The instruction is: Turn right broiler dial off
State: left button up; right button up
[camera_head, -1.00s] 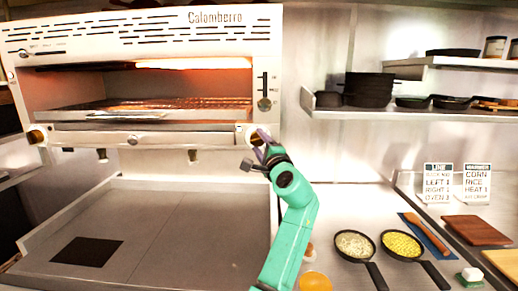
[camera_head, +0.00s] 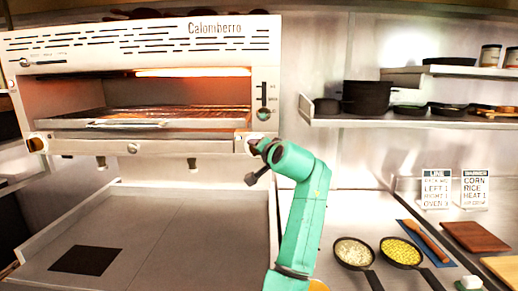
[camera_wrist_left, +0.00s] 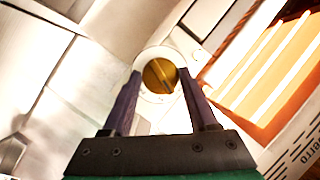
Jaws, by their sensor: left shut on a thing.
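The broiler (camera_head: 190,148) stands at the left with its heating element glowing orange. The right broiler dial (camera_wrist_left: 160,75) has a round brass face with a pale ring, and a slanted line crosses the face in the left wrist view. My left gripper (camera_wrist_left: 160,84) has its two dark purple fingers on either side of this dial and is shut on it. In the head view my left gripper (camera_head: 260,146) is at the broiler's lower right corner, where my wrist mostly hides the dial and the fingers. My right gripper is not in view.
A left dial (camera_head: 36,144) is at the broiler's other corner. A slider panel with a round knob (camera_head: 264,114) is above the right dial. Pans of rice (camera_head: 353,251) and corn (camera_head: 401,250) stand on the counter at the right. A shelf (camera_head: 410,119) holds dark pans.

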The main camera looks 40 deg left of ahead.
pick_arm(q)
jog(key=shift+r+n+h+p, duration=0.2)
jog(key=shift+n+h+p, duration=0.45)
jog(key=shift+n, duration=0.85)
jog(key=o, duration=1.4)
jog(key=shift+a+f+h, duration=0.1)
jog(key=shift+h, duration=0.15)
jog(key=shift+c, duration=0.2)
jog(key=b+v, duration=0.5)
jog(key=v, duration=0.9)
jog(key=shift+s, duration=0.3)
